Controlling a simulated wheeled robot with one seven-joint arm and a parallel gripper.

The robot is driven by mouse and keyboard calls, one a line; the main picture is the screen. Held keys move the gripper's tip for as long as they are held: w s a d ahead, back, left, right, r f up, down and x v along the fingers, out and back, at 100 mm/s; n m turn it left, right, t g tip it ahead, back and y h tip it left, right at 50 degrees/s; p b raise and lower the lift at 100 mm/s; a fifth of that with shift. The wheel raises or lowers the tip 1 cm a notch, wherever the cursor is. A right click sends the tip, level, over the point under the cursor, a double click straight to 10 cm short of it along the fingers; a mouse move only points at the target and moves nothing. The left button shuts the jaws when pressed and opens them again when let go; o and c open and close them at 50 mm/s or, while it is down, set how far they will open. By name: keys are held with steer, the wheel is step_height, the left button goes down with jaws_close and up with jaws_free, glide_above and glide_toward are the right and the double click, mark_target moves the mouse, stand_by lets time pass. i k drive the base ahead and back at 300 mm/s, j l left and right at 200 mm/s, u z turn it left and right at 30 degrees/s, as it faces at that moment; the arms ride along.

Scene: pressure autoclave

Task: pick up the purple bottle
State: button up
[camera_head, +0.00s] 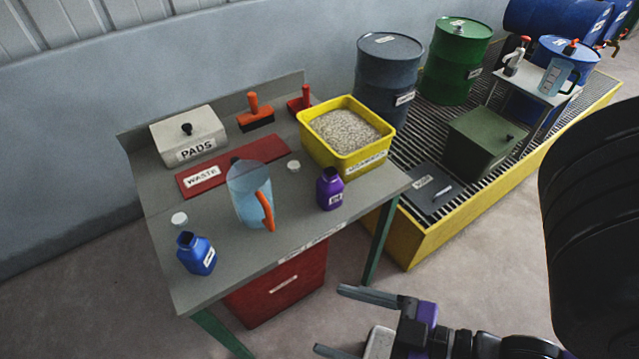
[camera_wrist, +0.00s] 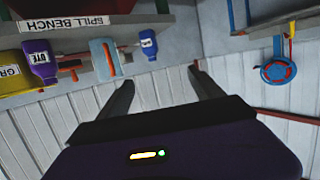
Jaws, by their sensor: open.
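The purple bottle (camera_head: 330,190) stands upright and uncapped near the front right of the grey bench, beside the yellow tub. In the wrist view, which looks upside down, the purple bottle (camera_wrist: 40,64) is at the left, well outside the jaws. My gripper (camera_head: 329,320) is open and empty, in front of the bench's front edge and apart from the bottle. In the wrist view my gripper (camera_wrist: 160,78) has nothing between its two fingers but the background wall.
A clear blue jug with an orange handle (camera_head: 250,195) stands left of the purple bottle. A blue bottle (camera_head: 196,254) is at the bench's front left. The yellow tub of granules (camera_head: 375,160) is behind right. A red bin (camera_head: 283,285) sits under the bench (camera_head: 225,262).

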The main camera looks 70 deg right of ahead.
mark_target(329, 186)
steer(key=z, duration=1.35)
steer(key=k+j+z, duration=0.15)
steer(key=j, duration=0.4)
steer(key=k+j+z, duration=0.1)
steer(key=k+j, duration=0.3)
steer(key=k+j+z, duration=0.15)
steer(key=k+j, duration=0.2)
steer(key=j, duration=0.2)
